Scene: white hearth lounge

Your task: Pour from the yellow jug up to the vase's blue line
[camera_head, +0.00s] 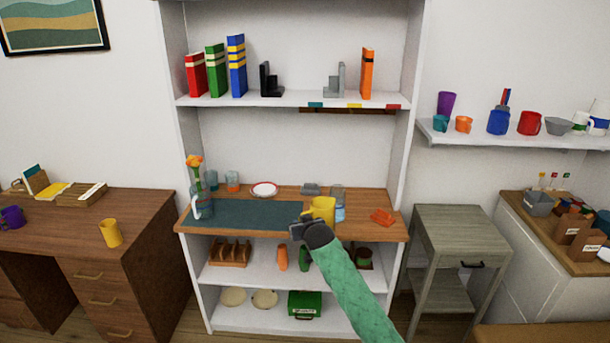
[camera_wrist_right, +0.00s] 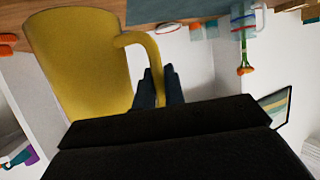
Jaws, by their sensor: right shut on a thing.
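The yellow jug (camera_head: 322,207) is at the right part of the wooden counter, next to a clear vessel with blue in its lower part (camera_head: 340,213). My right gripper (camera_head: 308,228) is shut on the jug's handle. In the right wrist view the jug (camera_wrist_right: 80,60) fills the upper left, with the fingers (camera_wrist_right: 158,90) at its handle. I cannot tell whether the jug touches the counter. My left gripper is not in view.
A dark mat (camera_head: 245,214) covers the counter's left and middle. Behind it are a red-rimmed plate (camera_head: 264,189) and a glass with orange in it (camera_head: 232,181). A flat orange thing (camera_head: 382,217) lies at the right. The shelf with books (camera_head: 237,65) is above.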

